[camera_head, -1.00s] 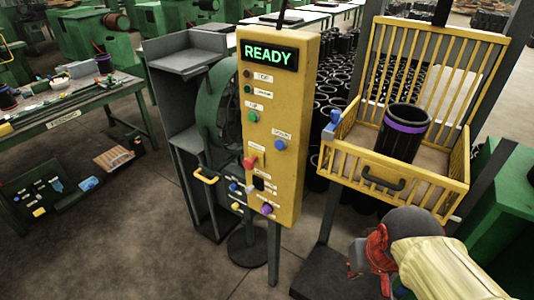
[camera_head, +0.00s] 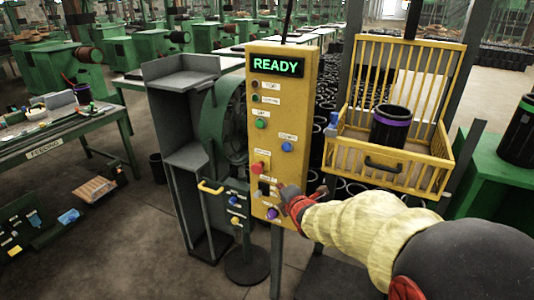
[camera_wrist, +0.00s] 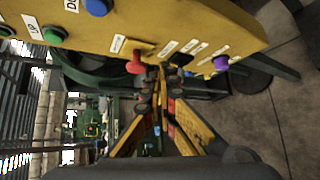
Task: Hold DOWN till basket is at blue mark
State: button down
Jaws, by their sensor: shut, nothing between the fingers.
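The yellow control panel (camera_head: 304,110) shows READY on its green-lit display. Its blue DOWN button (camera_head: 286,146) is uncovered, right of and below the green UP button (camera_head: 260,124). The blue button (camera_wrist: 97,6) is at the top edge of the wrist view. My gripper (camera_head: 287,198) is shut and empty, in front of the panel's lower part, below the DOWN button. In the wrist view its fingertips (camera_wrist: 157,78) are near the red knob (camera_wrist: 136,64); contact is unclear. The yellow basket (camera_head: 345,157) hangs right of the panel, holding a black bucket with a purple band (camera_head: 389,126). A blue piece (camera_head: 332,122) is beside the basket's left side.
A purple button (camera_head: 272,213) is low on the panel. A small box with a yellow handle (camera_head: 211,187) stands to the left, by a grey cabinet (camera_head: 187,160). A green stand with a black bucket (camera_head: 519,135) is at the far right.

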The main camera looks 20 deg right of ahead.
aim_at(286, 147)
notch_tip(286, 147, up, 7)
jog(key=w+a+n+t, duration=0.2)
jog(key=a+n+t, duration=0.1)
jog(key=n, duration=0.4)
jog(key=shift+w+y, duration=0.25)
jog(key=shift+y, duration=0.15)
jog(key=shift+d, duration=0.15)
jog(key=w+d+p, duration=0.3)
jog(key=w+d, duration=0.2)
jog(key=d, duration=0.1)
jog(key=shift+w+d, duration=0.2)
jog(key=shift+d, duration=0.2)
jog(key=shift+w+d+f+b, duration=0.1)
jog(key=shift+w+d+b, duration=0.05)
jog(key=shift+b, duration=0.2)
dwell(0.5)
jog(key=shift+w+d, duration=0.15)
